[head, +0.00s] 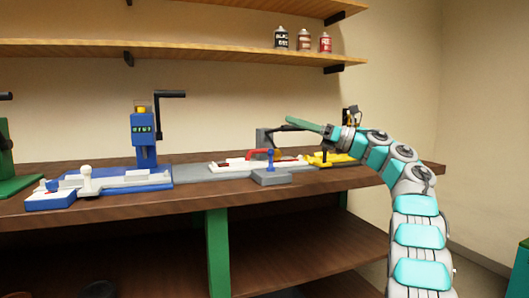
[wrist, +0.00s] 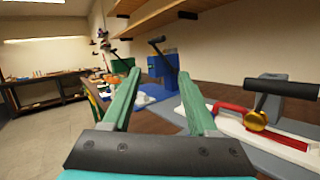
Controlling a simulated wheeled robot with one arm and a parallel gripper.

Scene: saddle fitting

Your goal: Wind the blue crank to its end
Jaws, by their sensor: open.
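The blue crank stand (head: 144,130) rises from a blue base on the bench, left of centre in the head view. Its black crank arm (head: 157,108) runs upward, with the handle (head: 171,94) pointing right from the top. The stand also shows in the wrist view (wrist: 165,66), beyond my fingertips. My gripper (head: 290,120) is well to the right of the stand, above the bench, and touches nothing that I can see. Its two green fingers (wrist: 160,73) are apart and empty in the wrist view.
A white-knobbed fixture (head: 85,180) sits before the blue stand. Shelves (head: 180,48) hang above. A green station (head: 6,160) stands far left.

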